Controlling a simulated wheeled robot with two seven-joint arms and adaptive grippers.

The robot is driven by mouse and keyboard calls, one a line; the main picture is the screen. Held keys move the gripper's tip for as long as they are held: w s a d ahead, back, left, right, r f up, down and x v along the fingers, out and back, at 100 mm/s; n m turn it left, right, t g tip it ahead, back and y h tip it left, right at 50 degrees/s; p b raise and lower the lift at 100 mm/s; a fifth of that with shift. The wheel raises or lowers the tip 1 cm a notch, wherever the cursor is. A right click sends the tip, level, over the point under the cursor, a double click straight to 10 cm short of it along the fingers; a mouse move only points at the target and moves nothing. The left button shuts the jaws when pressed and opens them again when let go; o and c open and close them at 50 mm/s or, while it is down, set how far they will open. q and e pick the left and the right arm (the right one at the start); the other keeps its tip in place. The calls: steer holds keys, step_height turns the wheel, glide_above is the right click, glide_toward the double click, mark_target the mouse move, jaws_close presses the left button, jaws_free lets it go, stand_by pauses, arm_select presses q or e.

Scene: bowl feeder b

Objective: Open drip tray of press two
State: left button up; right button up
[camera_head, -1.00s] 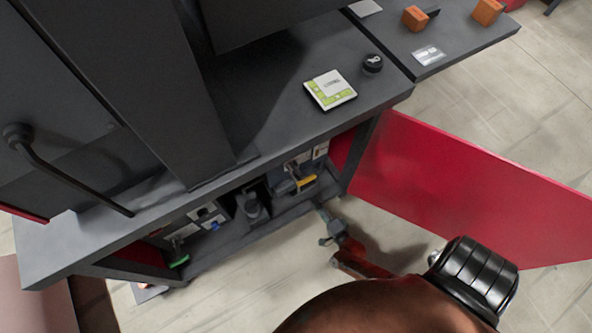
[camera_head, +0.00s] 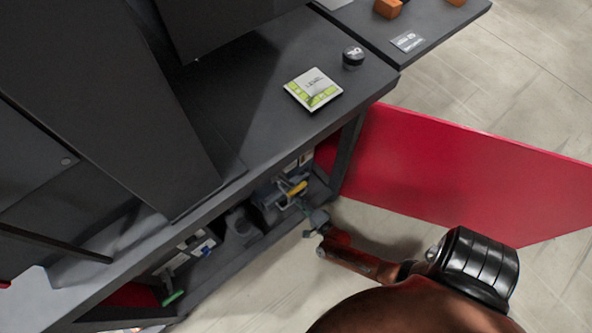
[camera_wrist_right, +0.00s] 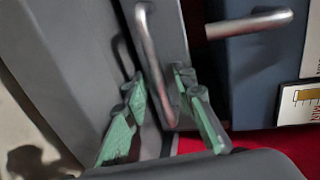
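My right gripper (camera_head: 316,222) reaches in at the open front of the dark cabinet under the counter. In the right wrist view its green-padded fingers (camera_wrist_right: 163,88) are apart, and a silver bar handle (camera_wrist_right: 148,45) on a grey front panel (camera_wrist_right: 172,22) runs down between them. I cannot tell whether the fingers touch the bar. A second silver handle (camera_wrist_right: 250,23) lies sideways on a blue-grey front to the right. No readable label shows which front is press two's drip tray. My left gripper is not in view.
A red door panel (camera_head: 460,170) stands open to the right of the cabinet. Several small devices sit inside, one with a yellow part (camera_head: 297,188). The counter (camera_head: 245,85) holds a green-and-white pad (camera_head: 313,90) and a black round object (camera_head: 353,56). The floor in front is clear.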

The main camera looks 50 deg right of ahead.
jaws_close()
stand_by(0.6)
